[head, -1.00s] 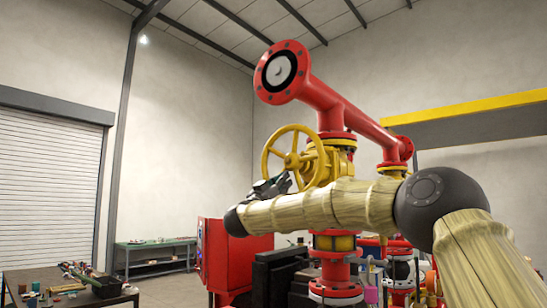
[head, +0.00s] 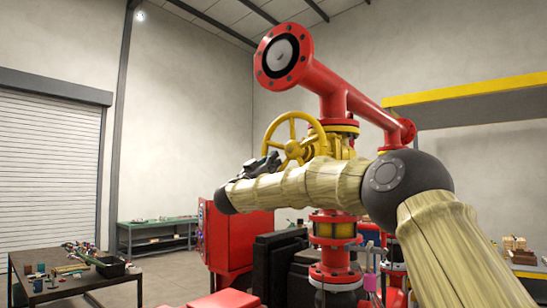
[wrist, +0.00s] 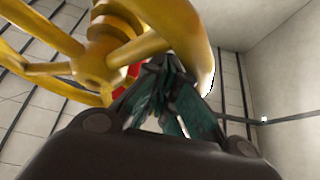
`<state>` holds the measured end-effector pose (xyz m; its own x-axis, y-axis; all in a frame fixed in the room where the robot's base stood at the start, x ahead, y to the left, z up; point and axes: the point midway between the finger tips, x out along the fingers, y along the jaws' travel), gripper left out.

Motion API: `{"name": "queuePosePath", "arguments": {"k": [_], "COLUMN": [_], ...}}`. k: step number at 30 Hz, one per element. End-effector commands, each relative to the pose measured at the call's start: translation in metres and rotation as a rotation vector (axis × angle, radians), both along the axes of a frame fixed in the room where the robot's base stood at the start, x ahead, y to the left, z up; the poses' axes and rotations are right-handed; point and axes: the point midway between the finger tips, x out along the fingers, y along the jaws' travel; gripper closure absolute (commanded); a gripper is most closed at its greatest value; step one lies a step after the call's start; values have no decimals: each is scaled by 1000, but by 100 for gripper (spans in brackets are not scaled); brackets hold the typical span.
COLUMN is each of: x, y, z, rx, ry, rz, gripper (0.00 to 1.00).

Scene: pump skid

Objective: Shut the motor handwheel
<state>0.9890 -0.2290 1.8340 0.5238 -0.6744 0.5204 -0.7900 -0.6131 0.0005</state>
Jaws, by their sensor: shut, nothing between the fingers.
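The yellow motor handwheel (head: 293,149) stands upright on a yellow valve body, below the red flanged pipe. My gripper (head: 262,164) is at the lower left of its rim in the head view, with my forearm crossing below the wheel. In the wrist view the gripper's fingers (wrist: 164,66) are together at their tips, with nothing between them. They lie close against the wheel's thick rim (wrist: 196,50), overlapping it in the picture. I cannot tell whether they touch it. The lower part of the wheel is partly hidden behind my gripper and arm.
The red pipe (head: 345,98) runs above the wheel. A red cabinet (head: 232,240) and dark machinery (head: 283,262) stand below my forearm. A table with small items (head: 45,290) is at the lower left, and a green bench (head: 157,224) stands by the back wall.

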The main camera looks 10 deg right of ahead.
Motion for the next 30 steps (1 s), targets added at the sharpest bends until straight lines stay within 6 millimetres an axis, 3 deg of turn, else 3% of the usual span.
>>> {"name": "queuePosePath", "arguments": {"k": [30], "x": [-33], "y": [43], "z": [-37], "rx": [-2], "ry": [-1], "rz": [2], "gripper": [100]}}
